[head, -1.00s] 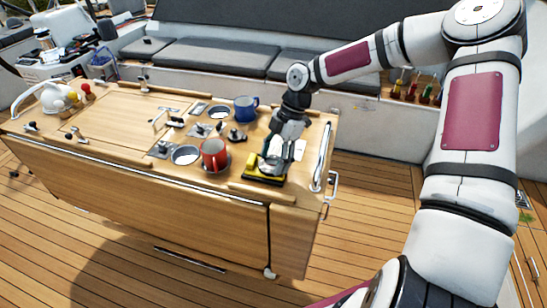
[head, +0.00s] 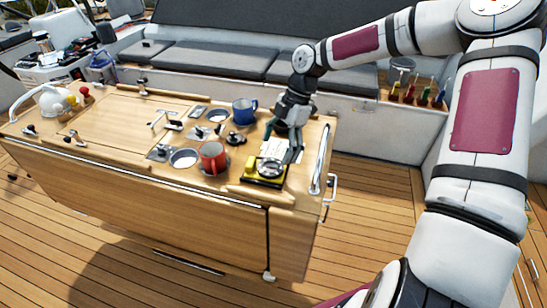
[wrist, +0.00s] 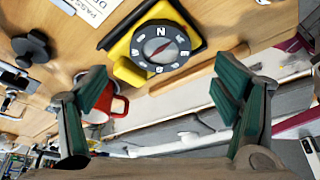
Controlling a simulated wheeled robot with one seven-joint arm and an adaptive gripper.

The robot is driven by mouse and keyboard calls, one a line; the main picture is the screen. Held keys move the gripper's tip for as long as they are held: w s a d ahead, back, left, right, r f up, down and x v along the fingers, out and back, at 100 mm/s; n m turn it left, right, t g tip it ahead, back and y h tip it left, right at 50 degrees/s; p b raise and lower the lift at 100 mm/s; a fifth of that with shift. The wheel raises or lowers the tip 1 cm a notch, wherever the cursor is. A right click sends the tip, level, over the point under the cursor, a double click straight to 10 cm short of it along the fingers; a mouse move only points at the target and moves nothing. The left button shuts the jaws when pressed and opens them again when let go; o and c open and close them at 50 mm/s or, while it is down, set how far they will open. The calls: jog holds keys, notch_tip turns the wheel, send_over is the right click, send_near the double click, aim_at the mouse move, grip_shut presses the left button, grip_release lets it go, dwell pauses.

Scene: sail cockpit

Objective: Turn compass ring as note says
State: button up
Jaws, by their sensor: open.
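The compass (head: 265,171) has a yellow base and sits near the right end of the wooden table. In the wrist view its black ring (wrist: 159,47) shows white letters, with N at the top of the picture, around a dial with a red needle. A white note (head: 273,147) lies just behind the compass; only a corner with partial print (wrist: 92,8) shows in the wrist view. My gripper (head: 285,146) is open and empty, above and behind the compass, with fingers spread apart. The fingers (wrist: 160,95) are clear of the ring in the wrist view.
A red mug (head: 213,158) stands left of the compass, and a blue mug (head: 244,110) farther back. A metal rail (head: 320,160) runs along the table's right end. Several coloured-handled tools (head: 418,93) stand in a rack behind. The deck in front is clear.

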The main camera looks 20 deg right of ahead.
jog(key=v, duration=0.7)
dwell(0.3)
jog(key=s+a+r+m+t+h, duration=0.1)
jog(key=s+r+m+t, duration=0.1)
jog(key=s+r+m, duration=0.3)
jog(key=s+a+r+m+t+h, duration=0.1)
jog(key=s+a+r+m+t, duration=0.1)
jog(key=s+r+m, duration=0.4)
jog(key=s+a+r+m+t+h, duration=0.2)
jog(key=s+r+m, duration=0.4)
jog(key=s+m, duration=0.4)
jog(key=shift+s+t, duration=0.3)
jog(key=shift+s, duration=2.5)
